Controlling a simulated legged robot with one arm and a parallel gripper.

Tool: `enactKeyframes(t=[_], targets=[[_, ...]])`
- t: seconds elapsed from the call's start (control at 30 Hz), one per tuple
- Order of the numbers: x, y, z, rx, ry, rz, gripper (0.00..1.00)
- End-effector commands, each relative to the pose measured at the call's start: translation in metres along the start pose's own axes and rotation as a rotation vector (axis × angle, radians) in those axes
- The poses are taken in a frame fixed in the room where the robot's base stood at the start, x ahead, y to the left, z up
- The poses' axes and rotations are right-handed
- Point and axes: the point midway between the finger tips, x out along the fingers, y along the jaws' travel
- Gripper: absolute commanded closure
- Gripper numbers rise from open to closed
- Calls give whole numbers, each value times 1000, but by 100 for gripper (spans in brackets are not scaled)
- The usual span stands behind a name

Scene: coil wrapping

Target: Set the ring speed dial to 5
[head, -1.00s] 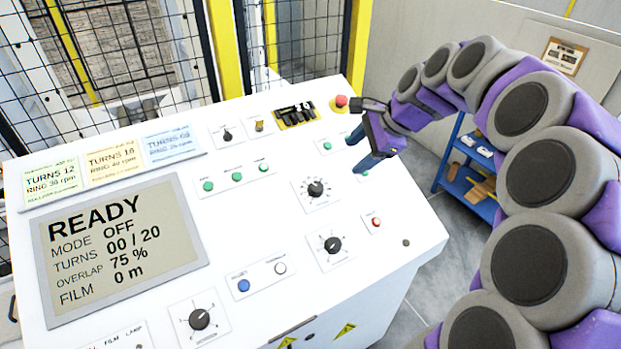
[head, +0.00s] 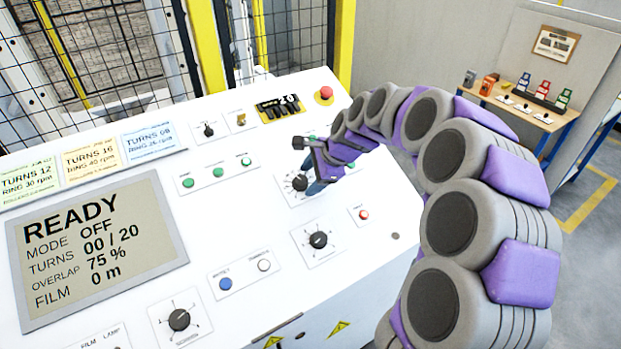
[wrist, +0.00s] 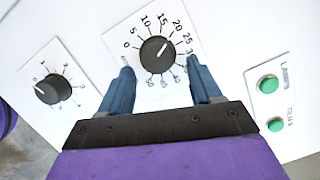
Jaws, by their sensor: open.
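A black dial (head: 299,182) with a white scale plate is on the sloped white panel. In the wrist view my gripper (wrist: 162,82) is open, one blue finger on each side below the dial. I see no contact.
A second black dial (head: 318,240) and a red button (head: 363,214) are close by. Green buttons (wrist: 269,85) lie right of the fingers in the wrist view. The screen (head: 98,246) reads READY, MODE OFF. A red emergency stop (head: 324,93) is at the panel's back right.

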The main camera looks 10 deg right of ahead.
Motion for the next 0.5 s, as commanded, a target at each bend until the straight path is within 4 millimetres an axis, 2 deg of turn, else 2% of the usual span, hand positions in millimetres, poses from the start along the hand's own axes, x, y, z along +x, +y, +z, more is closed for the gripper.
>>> enactKeyframes(t=[0.13, 0.3, 0.5], targets=[[5, 0, 7, -4, 5, 1, 36], [4, 0, 5, -4, 4, 0, 36], [0, -1, -3, -1, -3, -2, 55]])
